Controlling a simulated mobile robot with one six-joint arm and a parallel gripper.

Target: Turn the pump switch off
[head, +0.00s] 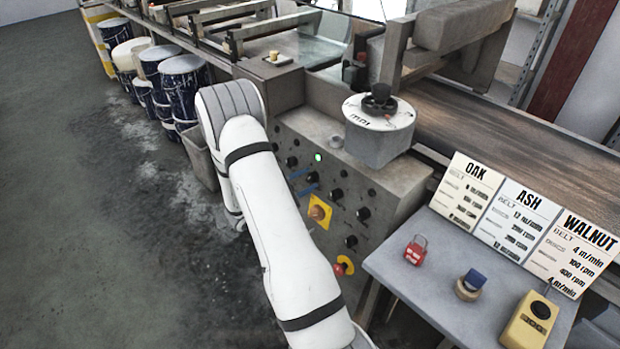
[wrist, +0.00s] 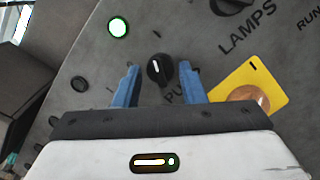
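The pump switch (wrist: 160,70) is a small black knob with a white line on the grey control panel, in the wrist view. Its line points nearly straight up the picture, tilted slightly. Lettering beginning "PU" shows beside it; the rest is hidden by the right finger. My gripper (wrist: 159,73) has its two blue fingers apart, one on each side of the knob, with a visible gap on both sides. In the head view the blue fingertips (head: 304,181) are at the panel face, below a lit green lamp (head: 318,157); the same lamp shows in the wrist view (wrist: 118,27).
A yellow plate (wrist: 259,92) with an orange-brown knob sits right of the fingers. A lamps knob is at the top. A red emergency button (head: 344,266) is lower on the panel. A side table (head: 410,290) holds a red padlock (head: 416,250), a stamp and a yellow device.

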